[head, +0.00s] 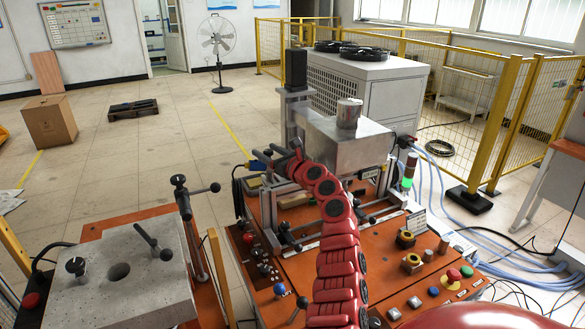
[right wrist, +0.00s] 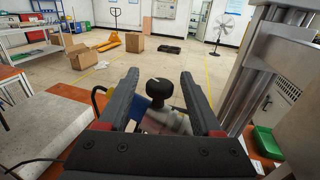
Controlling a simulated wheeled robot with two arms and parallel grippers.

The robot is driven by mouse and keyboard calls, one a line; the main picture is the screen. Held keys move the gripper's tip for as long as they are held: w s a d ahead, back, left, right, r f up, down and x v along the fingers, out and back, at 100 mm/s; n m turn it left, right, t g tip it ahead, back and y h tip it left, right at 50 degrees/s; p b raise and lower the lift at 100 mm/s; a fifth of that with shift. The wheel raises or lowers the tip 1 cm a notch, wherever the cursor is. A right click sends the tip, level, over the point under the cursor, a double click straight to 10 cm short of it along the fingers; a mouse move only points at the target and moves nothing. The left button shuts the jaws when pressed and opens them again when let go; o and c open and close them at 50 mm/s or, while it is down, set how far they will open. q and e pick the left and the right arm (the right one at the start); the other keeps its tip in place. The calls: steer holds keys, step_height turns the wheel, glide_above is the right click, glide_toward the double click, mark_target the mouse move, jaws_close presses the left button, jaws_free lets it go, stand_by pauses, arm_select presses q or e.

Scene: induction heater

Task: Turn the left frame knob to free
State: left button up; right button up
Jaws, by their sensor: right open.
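My right arm rises from the bottom middle of the head view, and its gripper (head: 266,160) is at the left side of the machine's metal frame. In the right wrist view, the two dark fingers of this gripper (right wrist: 158,76) are apart. A black rounded knob (right wrist: 155,92) shows between them, with clear gaps on both sides, so it is not gripped. A small blue part (right wrist: 132,106) lies by the left finger. The knob's setting cannot be read. In the head view the knob is largely hidden by the gripper. My left gripper is not in view.
The metal block (head: 345,150) with a small cylinder (head: 349,113) stands right of the gripper. A post with a black-ball lever (head: 215,187) stands to the left by the grey slab (head: 120,285). Buttons (head: 433,291) and a signal light (head: 408,171) are on the right.

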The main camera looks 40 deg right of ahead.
steer(key=s+b, duration=0.2)
steer(key=s, duration=1.2)
steer(key=shift+s+d, duration=0.15)
steer(key=shift+s, duration=0.2)
